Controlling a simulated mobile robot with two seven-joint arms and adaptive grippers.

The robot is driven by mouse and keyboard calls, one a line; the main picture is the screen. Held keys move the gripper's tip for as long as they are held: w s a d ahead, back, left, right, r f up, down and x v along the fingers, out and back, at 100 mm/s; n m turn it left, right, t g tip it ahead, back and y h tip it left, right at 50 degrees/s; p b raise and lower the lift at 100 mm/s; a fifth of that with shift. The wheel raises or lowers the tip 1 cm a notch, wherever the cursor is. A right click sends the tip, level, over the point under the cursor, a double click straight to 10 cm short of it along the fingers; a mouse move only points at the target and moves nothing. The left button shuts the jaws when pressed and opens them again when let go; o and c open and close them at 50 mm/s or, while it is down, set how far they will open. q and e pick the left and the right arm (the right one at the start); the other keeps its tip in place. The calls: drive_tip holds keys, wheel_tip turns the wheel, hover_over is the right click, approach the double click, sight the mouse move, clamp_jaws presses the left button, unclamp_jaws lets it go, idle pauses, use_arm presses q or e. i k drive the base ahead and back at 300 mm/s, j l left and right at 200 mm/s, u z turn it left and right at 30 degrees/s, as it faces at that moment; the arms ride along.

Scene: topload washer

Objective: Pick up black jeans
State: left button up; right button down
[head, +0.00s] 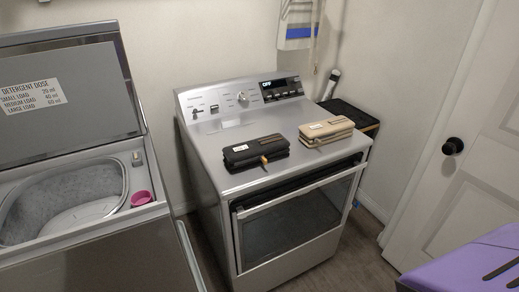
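The black jeans (256,153) lie as a folded bundle on the top of the silver front-door machine (225,178), left of its middle and near its front edge. They carry a small white label and a brownish tag. A similar folded beige bundle (327,131) lies to their right, with a gap between the two. Neither of my grippers shows in the head view.
An open topload washer (150,212) stands at the left, its lid (75,95) raised, with a pink cup (141,198) on its rim. A purple object (465,262) fills the lower right corner. A white door (475,170) is at the right. Dark floor shows between them.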

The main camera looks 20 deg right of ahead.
sight(257, 151)
drive_tip(key=i+j+z, duration=0.1)
drive_tip(key=z, duration=0.9)
drive_tip(key=i+j, duration=0.05)
